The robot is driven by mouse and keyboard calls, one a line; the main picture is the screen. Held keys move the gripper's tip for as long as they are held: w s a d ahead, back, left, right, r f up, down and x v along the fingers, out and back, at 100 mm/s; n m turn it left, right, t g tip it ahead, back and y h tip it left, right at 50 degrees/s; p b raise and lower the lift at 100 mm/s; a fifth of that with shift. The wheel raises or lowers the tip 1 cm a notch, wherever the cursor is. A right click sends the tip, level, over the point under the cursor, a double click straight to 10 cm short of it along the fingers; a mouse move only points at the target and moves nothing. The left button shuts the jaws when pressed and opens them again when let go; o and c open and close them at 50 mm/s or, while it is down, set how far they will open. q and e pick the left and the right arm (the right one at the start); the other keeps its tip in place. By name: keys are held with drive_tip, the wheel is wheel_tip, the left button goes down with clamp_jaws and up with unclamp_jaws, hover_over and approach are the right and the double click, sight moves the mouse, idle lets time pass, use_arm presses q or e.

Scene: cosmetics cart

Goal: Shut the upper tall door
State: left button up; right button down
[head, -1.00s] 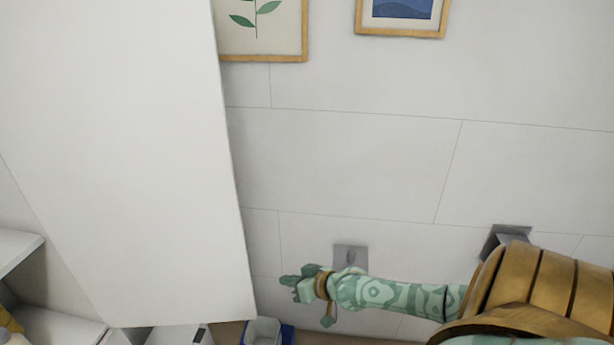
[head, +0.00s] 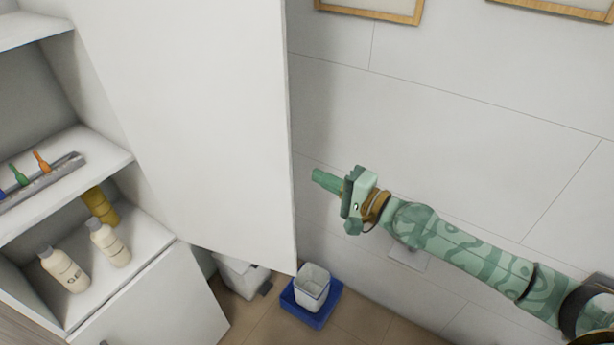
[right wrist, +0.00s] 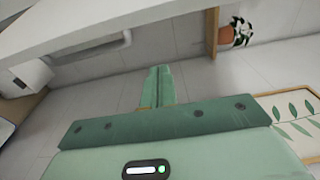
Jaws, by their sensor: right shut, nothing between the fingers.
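The upper tall door (head: 205,110) is a large plain white panel, standing open from the cabinet at the left of the head view. Its free edge faces right, towards the wall. My right gripper (head: 318,177) is just right of that edge, apart from it in the picture, with its fingers pointing left. It is shut and empty. In the right wrist view its closed fingers (right wrist: 157,88) point up the picture, and a long white panel crosses above them. My left gripper is not in view.
Open shelves at the left hold bottles (head: 63,270), a yellow container (head: 100,206) and a grey rack (head: 42,182) with coloured items. A lower white door (head: 160,305) is below. A small bin on a blue base (head: 312,310) stands on the floor. Framed pictures hang on the wall.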

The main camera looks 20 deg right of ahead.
drive_tip(key=a+p, duration=0.2)
drive_tip(key=a, duration=0.2)
drive_tip(key=shift+s+a+p, duration=0.25)
drive_tip(key=shift+a+p, duration=0.1)
drive_tip(key=shift+p, duration=0.05)
